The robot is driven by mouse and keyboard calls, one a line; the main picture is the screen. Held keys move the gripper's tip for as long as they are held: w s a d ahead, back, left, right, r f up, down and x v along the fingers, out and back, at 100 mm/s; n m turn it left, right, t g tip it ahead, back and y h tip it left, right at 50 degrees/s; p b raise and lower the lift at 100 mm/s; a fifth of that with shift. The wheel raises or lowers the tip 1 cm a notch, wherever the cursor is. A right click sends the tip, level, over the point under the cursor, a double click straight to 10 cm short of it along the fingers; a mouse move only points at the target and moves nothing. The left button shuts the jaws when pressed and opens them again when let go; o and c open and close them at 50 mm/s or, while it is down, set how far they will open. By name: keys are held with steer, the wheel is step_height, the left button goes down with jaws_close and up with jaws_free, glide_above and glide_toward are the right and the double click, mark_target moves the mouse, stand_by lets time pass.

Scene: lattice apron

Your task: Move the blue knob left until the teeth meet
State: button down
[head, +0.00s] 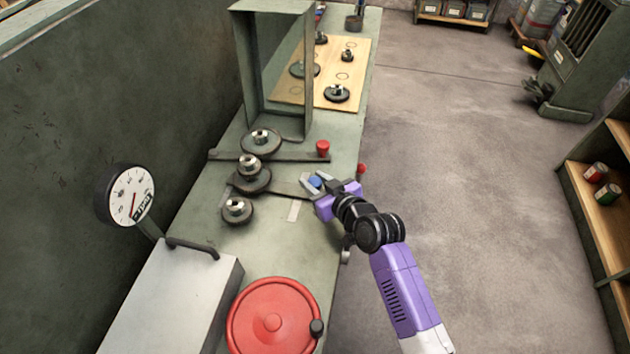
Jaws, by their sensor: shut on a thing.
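The blue knob (315,181) sits at the right end of a dark lever bar (288,192) on the green bench. My gripper (314,183) reaches in from the right and is shut on the knob, its fingers on either side of it. To the left, dark gears with metal hubs stand in a row: a back gear (261,142), a middle gear (252,178) and a front gear (237,210). The middle gear appears close to the back gear, and a gap shows before the front gear. The teeth are too small to tell whether any meet.
A bar with a red knob (323,147) lies behind my gripper. A green open frame (275,60) stands further back, before a wooden board (352,73) with more gears. A red handwheel (272,318) and a gauge (131,194) are at the front.

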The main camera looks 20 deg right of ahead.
steer(key=shift+s+a+p, duration=0.3)
steer(key=shift+s+a, duration=0.4)
steer(key=shift+s, duration=0.25)
steer(key=c, duration=1)
jaws_free()
steer(key=b+v, duration=0.1)
steer(key=v, duration=0.6)
steer(key=shift+s+r, duration=0.1)
steer(key=shift+s, duration=0.2)
